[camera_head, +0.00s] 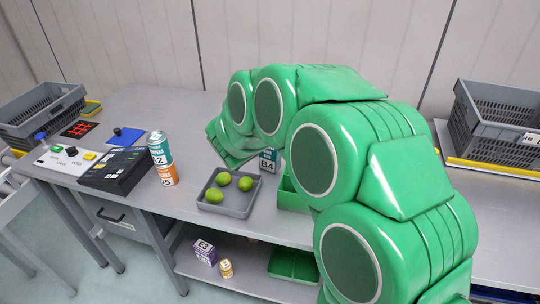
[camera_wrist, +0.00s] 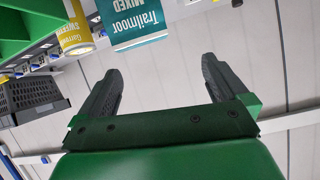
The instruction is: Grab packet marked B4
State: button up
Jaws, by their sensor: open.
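The packet marked B4 (camera_head: 268,161) stands on the grey table behind the tray of green fruit, with a teal top and a pale label. My arm hides part of it on the right. My arm's end reaches over the table to the left of the packet, and its fingers are hard to make out there. In the wrist view my gripper (camera_wrist: 158,82) is open, with nothing between its two dark fingers. A teal packet reading "Trailmoor MIXED" (camera_wrist: 138,22) shows upside down beyond the fingers. No B4 mark is readable on it there.
A grey tray (camera_head: 229,208) holds green fruits. Stacked cans (camera_head: 162,160) stand left of it, beside a black device (camera_head: 114,170). Grey crates stand at far left (camera_head: 40,110) and right (camera_head: 498,125). A yellow can (camera_wrist: 74,38) is beside the teal packet.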

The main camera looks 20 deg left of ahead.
aim_at(270, 154)
jog(key=shift+w+d+f+m+h, duration=0.1)
jog(key=shift+w+d+f+h, duration=0.3)
jog(key=shift+w+f, duration=0.65)
jog(key=shift+w+d+f+m+h, duration=0.1)
jog(key=shift+w+d+f+h, duration=0.35)
jog(key=shift+w+f, duration=0.6)
jog(key=shift+w+d+f+m+h, duration=0.1)
jog(key=shift+w+d+f+h, duration=0.1)
jog(key=shift+w+f+h, duration=0.6)
jog(key=shift+w+f+y, duration=0.1)
jog(key=shift+f+y, duration=0.15)
jog(key=shift+f, duration=0.05)
jog(key=c, duration=1.4)
